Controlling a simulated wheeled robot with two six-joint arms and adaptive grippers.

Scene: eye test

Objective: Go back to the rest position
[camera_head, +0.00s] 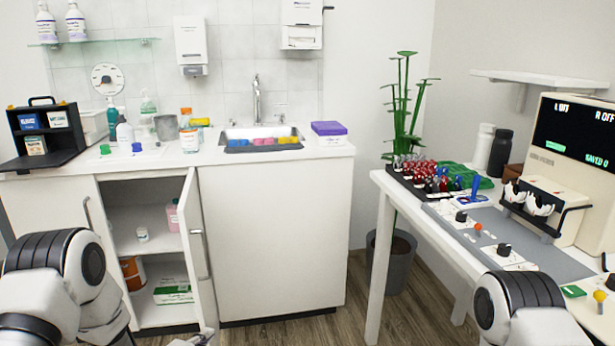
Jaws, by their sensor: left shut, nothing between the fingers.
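My left arm (65,275) comes in at the lower left, in front of the white cabinet. The tip of my left gripper (196,339) just shows at the bottom edge, below the open cabinet door; it is shut and empty, and the rest is cut off by the frame. My right arm (520,305) shows at the lower right, close to the front of the side table. Its gripper is outside the picture.
The white cabinet's door (194,235) stands open, with bottles and boxes inside. A sink (262,133) is in the counter above. A white side table (384,215) at right carries test equipment and a monitor (575,130). A potted plant (395,262) stands between; bare floor (340,315) shows centrally.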

